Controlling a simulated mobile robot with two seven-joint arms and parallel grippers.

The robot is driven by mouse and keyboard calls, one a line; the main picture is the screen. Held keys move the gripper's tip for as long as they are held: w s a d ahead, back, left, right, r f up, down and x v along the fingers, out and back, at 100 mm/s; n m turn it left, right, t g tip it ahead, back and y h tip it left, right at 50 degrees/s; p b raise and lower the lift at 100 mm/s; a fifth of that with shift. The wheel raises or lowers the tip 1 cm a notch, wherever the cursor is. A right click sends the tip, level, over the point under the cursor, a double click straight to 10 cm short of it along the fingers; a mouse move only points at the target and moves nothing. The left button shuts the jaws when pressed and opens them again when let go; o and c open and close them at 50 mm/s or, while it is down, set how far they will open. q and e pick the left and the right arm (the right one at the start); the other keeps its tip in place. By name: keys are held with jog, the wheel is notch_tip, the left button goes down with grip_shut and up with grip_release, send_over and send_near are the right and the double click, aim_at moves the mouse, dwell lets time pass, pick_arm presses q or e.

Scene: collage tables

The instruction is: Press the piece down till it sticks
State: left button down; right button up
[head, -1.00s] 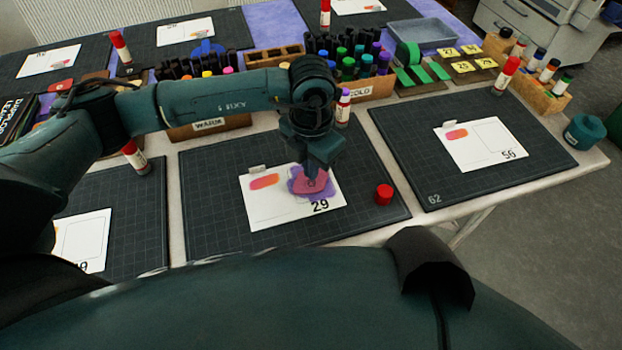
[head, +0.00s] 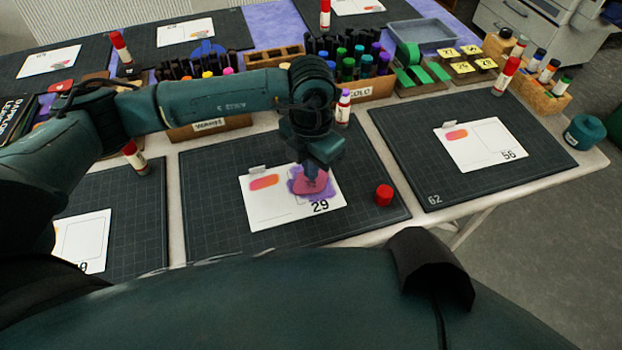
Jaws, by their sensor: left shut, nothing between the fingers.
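The piece (head: 309,186), a pink shape with purple around it, lies on the white card numbered 29 (head: 270,211). The card lies on the middle dark cutting mat (head: 220,180). My left gripper (head: 309,172) points straight down over the piece. It is shut with nothing in it, and its tips meet or nearly meet the piece; I cannot tell the exact contact. The gripper hides part of the piece. My right gripper is not in view.
A red cap (head: 383,195) lies on the mat to the right of the card. The marker box labelled COLD (head: 372,88) is at the back. Card 56 (head: 481,144) lies on the right mat.

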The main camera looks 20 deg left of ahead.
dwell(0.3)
pick_arm(q)
jog(key=shift+f, duration=0.1)
jog(key=shift+f+b, duration=0.8)
jog(key=shift+r, duration=0.15)
dwell(0.7)
jog(key=shift+r+p, duration=2.15)
jog(key=shift+r, duration=1.3)
